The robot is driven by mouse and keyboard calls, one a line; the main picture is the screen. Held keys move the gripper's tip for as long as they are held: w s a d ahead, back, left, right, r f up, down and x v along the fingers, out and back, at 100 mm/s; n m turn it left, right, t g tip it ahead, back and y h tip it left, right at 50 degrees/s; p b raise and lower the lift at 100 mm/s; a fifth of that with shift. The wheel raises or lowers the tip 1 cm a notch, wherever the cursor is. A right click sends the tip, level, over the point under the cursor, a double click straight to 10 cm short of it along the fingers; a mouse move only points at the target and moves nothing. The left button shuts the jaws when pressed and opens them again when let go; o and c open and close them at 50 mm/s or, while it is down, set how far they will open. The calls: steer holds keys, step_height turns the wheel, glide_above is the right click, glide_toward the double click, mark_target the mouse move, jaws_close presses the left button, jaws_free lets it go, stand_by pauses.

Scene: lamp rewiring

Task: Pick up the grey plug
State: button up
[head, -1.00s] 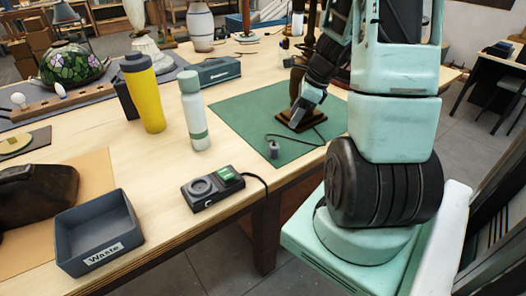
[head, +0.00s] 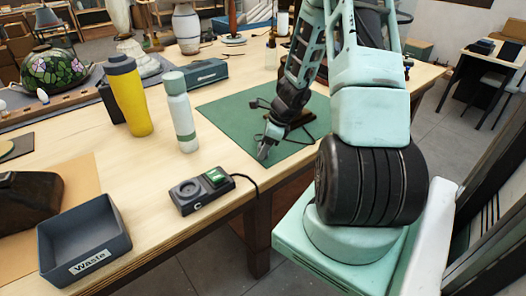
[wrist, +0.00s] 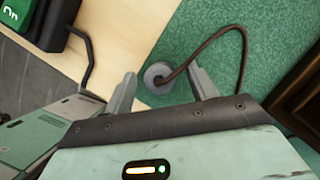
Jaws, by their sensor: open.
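The grey plug (wrist: 158,75) is a small round grey piece on the edge of the green mat (wrist: 205,25) in the wrist view. A dark brown cord (wrist: 205,42) loops from it to the right. My gripper (wrist: 162,83) is open, with one finger on each side of the plug in the picture. I cannot tell how high the fingers are above it. In the head view my gripper (head: 263,153) is low over the near edge of the mat, and it hides the plug.
A dark wooden lamp base (wrist: 300,97) is on the mat, right of my gripper. A black device with a green screen (head: 204,192) and its cable lies to the left. A white-green bottle (head: 180,112), a yellow tumbler (head: 130,97) and a grey Waste bin (head: 84,240) stand further left.

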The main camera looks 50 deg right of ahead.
steer(key=shift+w+a+f, duration=0.1)
steer(key=shift+w+f, duration=0.1)
steer(key=shift+f, duration=0.3)
steer(key=c, duration=1.1)
steer(key=shift+o, duration=0.2)
